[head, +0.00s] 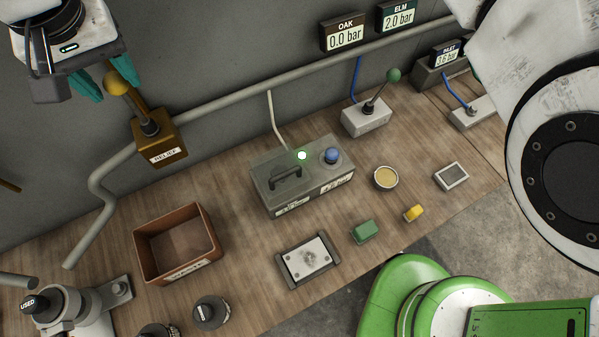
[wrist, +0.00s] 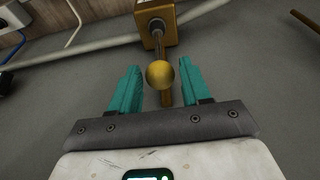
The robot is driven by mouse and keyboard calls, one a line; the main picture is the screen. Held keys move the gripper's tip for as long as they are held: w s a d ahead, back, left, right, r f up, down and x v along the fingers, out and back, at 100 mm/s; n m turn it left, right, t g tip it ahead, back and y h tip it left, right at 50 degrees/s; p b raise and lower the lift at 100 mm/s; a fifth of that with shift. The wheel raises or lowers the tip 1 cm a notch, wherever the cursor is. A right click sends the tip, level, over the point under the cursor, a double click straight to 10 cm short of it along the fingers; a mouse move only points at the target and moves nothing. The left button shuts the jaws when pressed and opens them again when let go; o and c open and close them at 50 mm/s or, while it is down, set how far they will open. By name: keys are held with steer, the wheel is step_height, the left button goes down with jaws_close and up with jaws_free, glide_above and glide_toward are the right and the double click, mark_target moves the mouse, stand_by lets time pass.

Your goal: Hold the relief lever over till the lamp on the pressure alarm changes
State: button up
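The relief lever (head: 134,108) has a yellow ball knob and rises from a brass-coloured box marked RELIEF (head: 160,138), leaning to the upper left in the head view. My gripper (head: 106,79) is open at the knob. In the wrist view the knob (wrist: 160,74) lies between the teal fingers of my gripper (wrist: 158,88), with a gap on both sides. A grey-green box (head: 303,178), seemingly the pressure alarm, carries a lamp (head: 302,155) glowing pale green, a blue button and a black handle. Its labels are too small to read.
Wall displays read OAK (head: 344,32) 0.0 bar and ELM (head: 397,16) 2.0 bar. A green-knobbed lever (head: 380,90) stands at the back. An open brown bin (head: 146,259) is at the front left. A pipe (head: 240,93) runs along the wall behind the relief box.

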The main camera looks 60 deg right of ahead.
steer(key=shift+o, duration=1.2)
steer(key=shift+w+d+p+v, duration=0.2)
steer(key=shift+p+v, duration=0.5)
steer(key=shift+v, duration=0.45)
steer(key=shift+w+d+p+v, duration=0.1)
steer(key=shift+w+p+v, duration=0.15)
steer(key=shift+p+v, duration=0.65)
steer(key=shift+w+d+p+v, duration=0.2)
steer(key=shift+p+v, duration=0.3)
steer(key=shift+v, duration=0.85)
steer(key=shift+r, duration=0.15)
steer(key=b+v, duration=0.2)
steer(key=v, duration=0.8)
steer(key=shift+s+r, duration=0.15)
steer(key=shift+r, duration=0.25)
steer(key=shift+a, duration=0.1)
